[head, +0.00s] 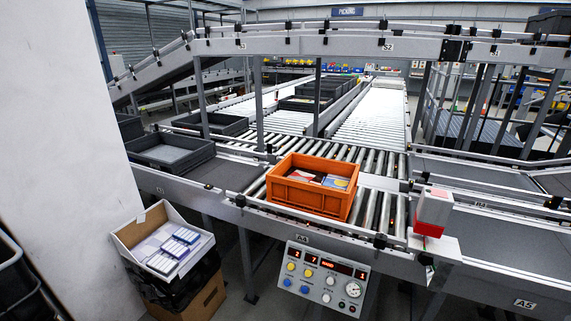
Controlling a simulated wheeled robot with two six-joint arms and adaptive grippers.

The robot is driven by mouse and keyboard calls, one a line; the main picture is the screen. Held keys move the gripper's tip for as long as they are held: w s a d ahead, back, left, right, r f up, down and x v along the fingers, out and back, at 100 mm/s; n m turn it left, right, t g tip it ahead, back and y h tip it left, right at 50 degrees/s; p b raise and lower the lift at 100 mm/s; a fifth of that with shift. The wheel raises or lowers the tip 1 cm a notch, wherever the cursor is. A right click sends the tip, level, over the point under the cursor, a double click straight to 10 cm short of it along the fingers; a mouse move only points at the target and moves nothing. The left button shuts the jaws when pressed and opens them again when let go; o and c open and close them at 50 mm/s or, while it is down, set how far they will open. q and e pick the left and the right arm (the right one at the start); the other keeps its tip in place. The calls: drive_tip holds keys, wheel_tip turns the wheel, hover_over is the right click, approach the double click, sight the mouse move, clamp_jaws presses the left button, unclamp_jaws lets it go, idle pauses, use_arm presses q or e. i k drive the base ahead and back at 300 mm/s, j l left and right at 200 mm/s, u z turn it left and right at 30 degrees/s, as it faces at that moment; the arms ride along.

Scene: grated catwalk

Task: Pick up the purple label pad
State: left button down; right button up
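An open white-walled box (128,261) stands at the lower left, on top of dark and brown boxes. Inside it lie several small pads or packs with white tops and purple-tinted sides. A purple-looking pad (147,250) lies towards the left of the box, beside a row of whiter packs (174,248). The pads are small, so I cannot tell for certain which one is the purple label pad. Neither of my grippers shows in the head view.
An orange crate (305,198) with flat boxes sits on the roller conveyor (372,212). A control panel (322,278) hangs from the conveyor's front. A red and white device (433,212) stands at the right. A pale wall (65,150) rises left of the box. Dark trays (170,140) stand behind.

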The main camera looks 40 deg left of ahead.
sight(174, 249)
drive_tip(key=u, duration=2.9)
drive_tip(key=i+l+u, duration=0.1)
drive_tip(key=u, duration=1.15)
drive_tip(key=l+u, duration=0.15)
drive_tip(key=u, duration=0.5)
drive_tip(key=l+u, duration=0.1)
drive_tip(key=u, duration=0.55)
drive_tip(key=l+u, duration=0.1)
drive_tip(key=u, duration=0.55)
drive_tip(key=l+u, duration=0.1)
drive_tip(key=u, duration=1.15)
drive_tip(key=k+l, duration=0.1)
drive_tip(key=k, duration=0.35)
drive_tip(key=k+l+u, duration=0.1)
drive_tip(key=k, duration=0.35)
drive_tip(key=k+z, duration=0.15)
drive_tip(key=z, duration=0.3)
drive_tip(key=k+l+z, duration=0.1)
drive_tip(key=z, duration=0.35)
drive_tip(key=k+l+z, duration=0.2)
drive_tip(key=z, duration=0.7)
drive_tip(key=l+z, duration=0.15)
drive_tip(key=z, duration=0.3)
drive_tip(key=k+l+z, duration=0.1)
drive_tip(key=z, duration=0.8)
drive_tip(key=l+z, duration=0.15)
drive_tip(key=z, duration=0.75)
drive_tip(key=i+l, duration=0.05)
